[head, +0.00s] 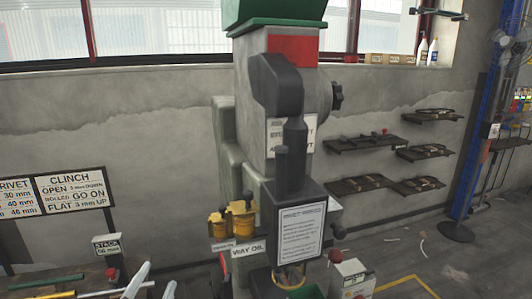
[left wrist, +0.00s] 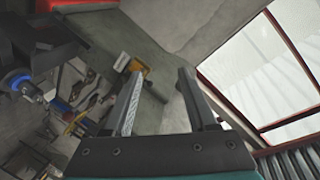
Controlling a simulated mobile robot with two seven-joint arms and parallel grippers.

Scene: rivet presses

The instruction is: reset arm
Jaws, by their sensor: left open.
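My left gripper (head: 153,285) shows at the bottom left edge of the head view, only its pale fingertips in the picture. In the left wrist view its two fingers (left wrist: 160,75) stand well apart with nothing held between them. The grey rivet press (head: 250,110) stands upright in the middle of the head view, to the right of and beyond the gripper. Its dark front head carries a printed card (head: 301,236). My right gripper is in neither view.
Yellow oil cups (head: 241,218) sit at the press's left side above a WAY OIL label (head: 248,249). A small STACK sign (head: 107,246) stands near the gripper. A control box (head: 351,279) is at the lower right. Wall shelves (head: 365,143) hold tools; floor at right is mostly clear.

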